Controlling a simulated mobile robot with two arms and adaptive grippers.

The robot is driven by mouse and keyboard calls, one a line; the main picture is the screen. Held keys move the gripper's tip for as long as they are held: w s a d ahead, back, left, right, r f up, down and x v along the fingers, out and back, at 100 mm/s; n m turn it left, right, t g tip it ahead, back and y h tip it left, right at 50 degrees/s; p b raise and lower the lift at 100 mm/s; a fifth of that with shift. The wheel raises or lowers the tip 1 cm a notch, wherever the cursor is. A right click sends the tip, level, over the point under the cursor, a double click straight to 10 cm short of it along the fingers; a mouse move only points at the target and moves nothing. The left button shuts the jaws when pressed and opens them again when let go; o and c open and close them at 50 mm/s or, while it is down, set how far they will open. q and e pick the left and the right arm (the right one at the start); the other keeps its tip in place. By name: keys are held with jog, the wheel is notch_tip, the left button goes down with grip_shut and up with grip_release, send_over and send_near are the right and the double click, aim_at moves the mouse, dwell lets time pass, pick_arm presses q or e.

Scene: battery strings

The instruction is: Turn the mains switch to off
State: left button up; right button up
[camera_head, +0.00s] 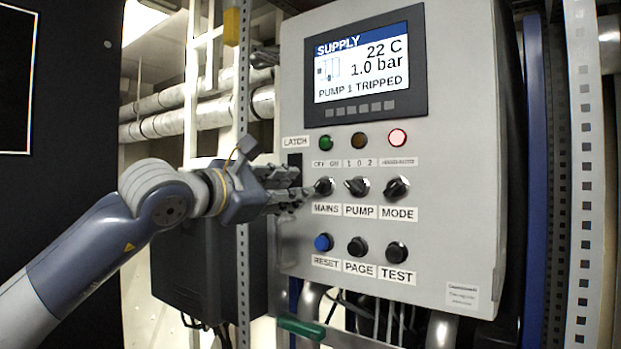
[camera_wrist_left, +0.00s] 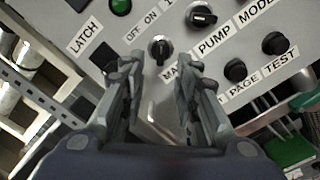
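The mains switch (camera_head: 324,187) is a black rotary knob above the MAINS label on the grey control panel (camera_head: 460,180). Its marks read OFF and ON. In the left wrist view the mains switch (camera_wrist_left: 159,49) lies just beyond and between the fingertips, with its pointer line roughly up and down in that picture. My left gripper (camera_head: 304,187) comes in from the left, its fingertips close to the knob. In the left wrist view the left gripper (camera_wrist_left: 158,68) has its fingers apart with nothing between them. Whether a fingertip touches the knob cannot be told. My right gripper is not in view.
The pump knob (camera_head: 357,187) and mode knob (camera_head: 396,188) sit close to the right. The blue reset button (camera_head: 323,242) is below. The display (camera_head: 368,62) reads PUMP 1 TRIPPED. A perforated post (camera_head: 243,90) stands left of the panel, near my arm.

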aim_at(315, 187)
pick_arm(q)
jog(key=p+x, duration=0.2)
jog(key=x, duration=0.2)
jog(key=shift+w+d+r, duration=0.2)
jog(key=shift+w, duration=0.05)
jog(key=shift+w+d+f+p, duration=0.2)
jog(key=shift+w+d+p, duration=0.3)
jog(key=shift+w, duration=0.2)
jog(key=c, duration=0.7)
